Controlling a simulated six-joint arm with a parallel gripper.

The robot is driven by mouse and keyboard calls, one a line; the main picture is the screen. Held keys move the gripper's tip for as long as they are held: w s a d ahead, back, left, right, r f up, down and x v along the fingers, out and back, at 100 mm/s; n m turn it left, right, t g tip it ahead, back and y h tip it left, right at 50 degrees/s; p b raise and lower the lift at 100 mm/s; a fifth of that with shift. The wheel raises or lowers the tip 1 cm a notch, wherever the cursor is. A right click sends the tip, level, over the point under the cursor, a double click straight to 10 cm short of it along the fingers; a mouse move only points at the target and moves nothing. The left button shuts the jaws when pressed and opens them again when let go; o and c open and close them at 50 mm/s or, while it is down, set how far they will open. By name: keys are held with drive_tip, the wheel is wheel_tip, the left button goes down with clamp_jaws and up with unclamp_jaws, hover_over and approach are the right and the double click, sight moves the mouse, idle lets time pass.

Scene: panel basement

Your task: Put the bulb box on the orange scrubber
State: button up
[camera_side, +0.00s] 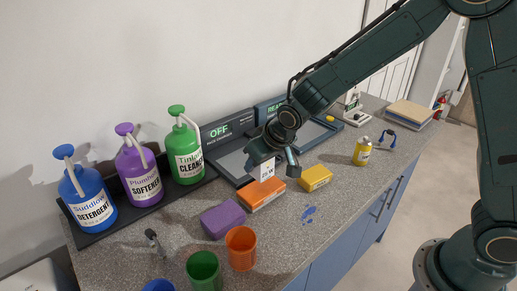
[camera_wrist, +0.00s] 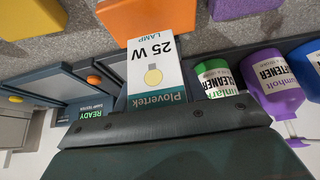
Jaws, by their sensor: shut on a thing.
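The bulb box (camera_side: 267,171) is a small white carton with a teal band, marked "25 W LAMP". My gripper (camera_side: 273,162) is shut on its upper end and holds it upright over the orange scrubber (camera_side: 262,196), a block lying on the counter. In the wrist view the bulb box (camera_wrist: 154,75) appears upside down, its far end overlapping the edge of the orange scrubber (camera_wrist: 148,18). My gripper (camera_wrist: 170,118) spans the bottom of that view. I cannot tell whether the box touches the scrubber; its underside is hidden.
A purple block (camera_side: 222,219) and a yellow block (camera_side: 315,178) flank the scrubber. Orange (camera_side: 241,248) and green (camera_side: 203,271) cups stand in front. Several pump bottles, including the green cleaner (camera_side: 185,150), stand on a dark tray behind left. Lamp testers (camera_side: 228,137) stand behind.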

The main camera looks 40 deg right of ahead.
sight(268, 162)
drive_tip(key=shift+f, duration=2.15)
drive_tip(key=shift+f, duration=0.1)
drive_tip(key=o, duration=1)
drive_tip(key=shift+c, duration=0.2)
drive_tip(key=shift+s+r, duration=0.25)
drive_tip(key=shift+r, duration=0.4)
drive_tip(key=v, duration=0.9)
drive_tip(key=shift+s+r, duration=0.15)
drive_tip(key=shift+r, duration=0.05)
drive_tip(key=shift+s+r, duration=0.35)
drive_tip(key=shift+r, duration=0.25)
